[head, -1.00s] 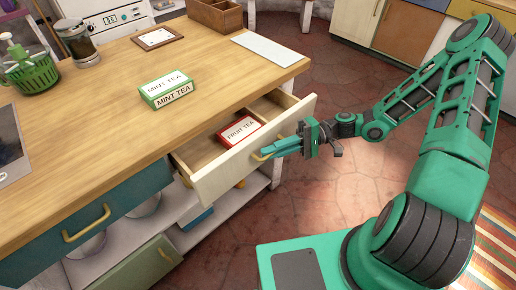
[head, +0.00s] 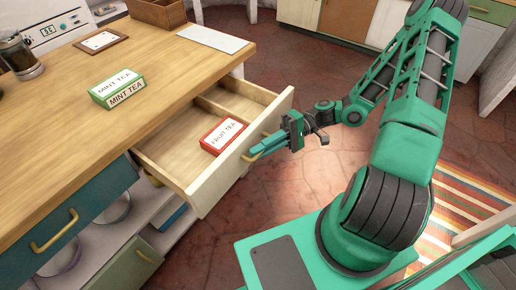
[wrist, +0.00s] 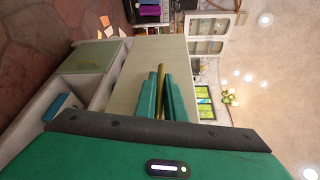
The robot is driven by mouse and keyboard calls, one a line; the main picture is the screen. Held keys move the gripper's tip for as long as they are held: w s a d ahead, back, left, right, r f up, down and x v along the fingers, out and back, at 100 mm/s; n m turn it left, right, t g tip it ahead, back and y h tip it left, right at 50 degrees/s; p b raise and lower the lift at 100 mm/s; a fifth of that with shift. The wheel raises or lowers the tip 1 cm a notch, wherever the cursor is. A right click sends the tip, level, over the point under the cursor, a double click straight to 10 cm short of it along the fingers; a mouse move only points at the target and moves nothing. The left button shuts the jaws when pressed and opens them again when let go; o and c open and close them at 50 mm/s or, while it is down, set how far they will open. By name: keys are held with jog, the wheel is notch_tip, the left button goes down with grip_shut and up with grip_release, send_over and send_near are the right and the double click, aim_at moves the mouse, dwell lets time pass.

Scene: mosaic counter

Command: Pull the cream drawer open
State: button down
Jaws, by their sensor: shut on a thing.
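The cream drawer (head: 225,172) stands well out from under the wooden counter in the head view. A red and white fruit tea box (head: 222,136) lies inside it, and a divider runs across the drawer's inside. My gripper (head: 258,150) is shut on the drawer's brass handle (head: 266,134) at the front panel. In the wrist view the handle (wrist: 161,78) shows as a brass bar between the two green fingers (wrist: 160,92), with the cream front (wrist: 145,65) behind it.
A mint tea box (head: 117,87) sits on the counter (head: 80,125), with a framed card (head: 101,41), a white sheet (head: 213,39) and a wooden box (head: 157,12) farther back. A teal drawer (head: 70,215) is at left. Red floor tiles (head: 310,75) lie open beyond my arm.

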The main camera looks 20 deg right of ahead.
jog(key=shift+f, duration=0.15)
jog(key=c, duration=1.8)
grip_release()
jog(key=shift+c, duration=0.2)
jog(key=v, duration=1.1)
jog(key=s+d+r+m+t+h, duration=0.1)
jog(key=s+d+r+m+h, duration=0.2)
jog(key=s+d+r+h, duration=0.2)
jog(key=s+d+r+m+t+h, duration=0.2)
jog(key=s+d+r+h, duration=0.4)
jog(key=s+r+h, duration=0.5)
jog(key=shift+s+r+m+t, duration=0.3)
jog(key=shift+s+r+m, duration=0.05)
jog(key=shift+s+m, duration=0.4)
